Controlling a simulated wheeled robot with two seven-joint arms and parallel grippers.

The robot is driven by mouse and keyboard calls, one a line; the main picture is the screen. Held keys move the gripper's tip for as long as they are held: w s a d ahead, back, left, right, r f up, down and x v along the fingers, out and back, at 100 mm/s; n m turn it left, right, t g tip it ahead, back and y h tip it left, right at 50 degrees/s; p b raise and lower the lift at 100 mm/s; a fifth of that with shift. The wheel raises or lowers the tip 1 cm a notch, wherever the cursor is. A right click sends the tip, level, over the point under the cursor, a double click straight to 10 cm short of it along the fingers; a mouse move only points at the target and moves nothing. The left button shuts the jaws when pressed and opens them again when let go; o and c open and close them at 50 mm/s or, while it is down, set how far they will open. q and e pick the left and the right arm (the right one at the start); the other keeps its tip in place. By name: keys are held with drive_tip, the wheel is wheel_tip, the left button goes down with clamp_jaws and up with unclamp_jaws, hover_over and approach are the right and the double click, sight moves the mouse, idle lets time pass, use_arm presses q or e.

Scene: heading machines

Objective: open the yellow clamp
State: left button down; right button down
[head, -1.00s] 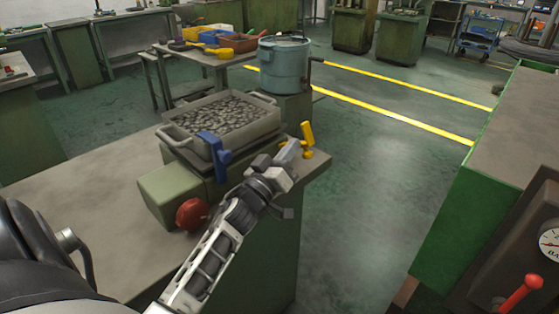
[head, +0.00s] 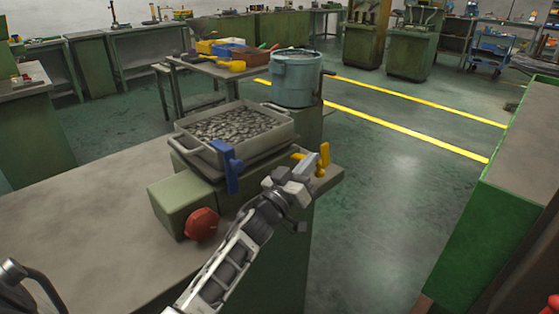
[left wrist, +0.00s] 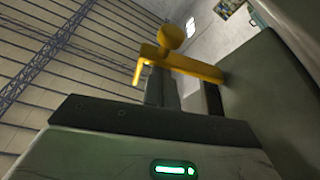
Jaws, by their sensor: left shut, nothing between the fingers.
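The yellow clamp (head: 323,158) stands at the right end of the bench, its handle close to upright, with a smaller yellow part to its left. My left gripper (head: 311,168) is shut and empty, just left of and in front of the handle; it partly covers the clamp's lower part. In the left wrist view, the clamp's yellow bar and rounded knob (left wrist: 185,65) lie across and just beyond the dark fingers (left wrist: 168,92). I cannot tell whether they touch. My right gripper is not in view.
A tray (head: 184,147) of small metal pieces sits on the machine, with a blue clamp (head: 227,166) at its front and a red knob (head: 202,224) below. A teal bucket (head: 296,78) stands behind. The floor to the right is open up to a green-sided bench (head: 487,240).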

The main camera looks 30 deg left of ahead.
use_arm(q)
drive_tip(key=r+v, duration=0.1)
drive_tip(key=v, duration=0.7)
drive_tip(key=s+r+v, duration=0.1)
drive_tip(key=r+v, duration=0.1)
drive_tip(key=v, duration=0.6)
drive_tip(key=shift+s+d+r, duration=0.15)
drive_tip(key=shift+s+r, duration=0.05)
drive_tip(key=shift+r, duration=0.1)
